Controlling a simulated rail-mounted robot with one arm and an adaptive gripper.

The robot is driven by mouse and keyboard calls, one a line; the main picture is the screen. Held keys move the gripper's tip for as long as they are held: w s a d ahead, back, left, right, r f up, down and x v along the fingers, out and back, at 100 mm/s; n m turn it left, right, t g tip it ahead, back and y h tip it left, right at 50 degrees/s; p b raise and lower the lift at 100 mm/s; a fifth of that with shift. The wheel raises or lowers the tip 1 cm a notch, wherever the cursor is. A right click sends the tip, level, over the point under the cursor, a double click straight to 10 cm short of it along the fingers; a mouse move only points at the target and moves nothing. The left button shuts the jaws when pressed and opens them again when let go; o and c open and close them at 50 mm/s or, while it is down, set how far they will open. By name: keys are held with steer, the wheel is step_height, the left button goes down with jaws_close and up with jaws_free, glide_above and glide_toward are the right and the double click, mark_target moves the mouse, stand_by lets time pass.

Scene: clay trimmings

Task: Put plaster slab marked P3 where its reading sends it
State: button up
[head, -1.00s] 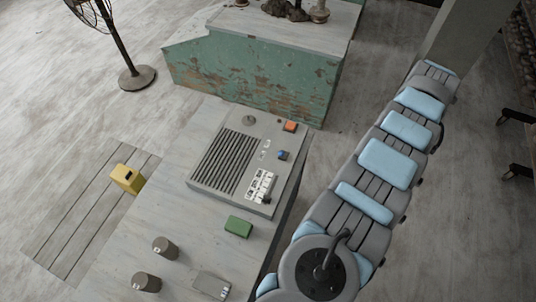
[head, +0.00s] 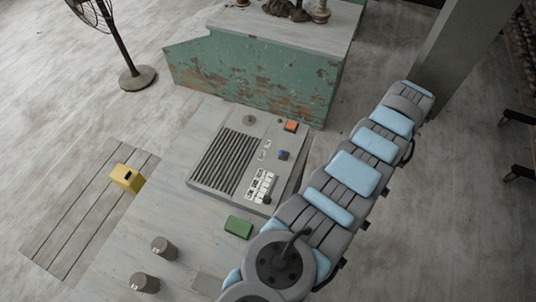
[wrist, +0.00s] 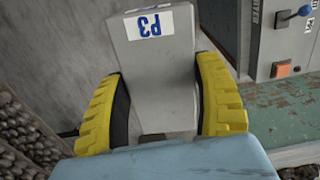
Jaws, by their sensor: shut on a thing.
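The plaster slab (wrist: 158,62) is a pale grey block with a white label reading P3 in blue, which appears upside down in the wrist view. My gripper (wrist: 160,88) has its two yellow-ribbed fingers on either side of the slab and is shut on it. The slab's lower end is hidden behind a pale blue surface at the bottom of the view. In the head view my arm shows, but the gripper and slab are out of sight. A grey console (head: 220,185) with a slatted grille, orange button, blue knob and white labels sits on the bench (head: 150,220).
A green block (head: 238,227), two grey cylinders (head: 164,248) (head: 144,283) and a flat grey plate (head: 207,285) are on the bench. A yellow block (head: 127,178) stands at left. A peeling green cabinet (head: 250,75) is behind, with a fan (head: 137,78) left of it.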

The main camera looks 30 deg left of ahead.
steer(key=s+a+f+n+b, duration=0.1)
steer(key=s+a+f+n, duration=0.55)
steer(key=a, duration=0.65)
steer(key=s+a+f+n+b, duration=0.1)
steer(key=s+a+f+n, duration=0.2)
steer(key=s+a+n, duration=0.65)
steer(key=s+a+f+n+b, duration=0.1)
steer(key=s+a+f+n, duration=0.35)
steer(key=s+a, duration=0.85)
steer(key=b, duration=1.4)
glide_above(224, 178)
steer(key=shift+m, duration=0.45)
steer(key=shift+d+f, duration=0.15)
steer(key=shift+f, duration=2.4)
steer(key=shift+d+f, duration=0.1)
steer(key=shift+f, duration=2.4)
steer(key=shift+w+a, duration=0.1)
steer(key=shift+f, duration=0.15)
steer(key=shift+a+f+b, duration=0.15)
steer(key=shift+f+b, duration=0.2)
steer(key=shift+f, duration=1.3)
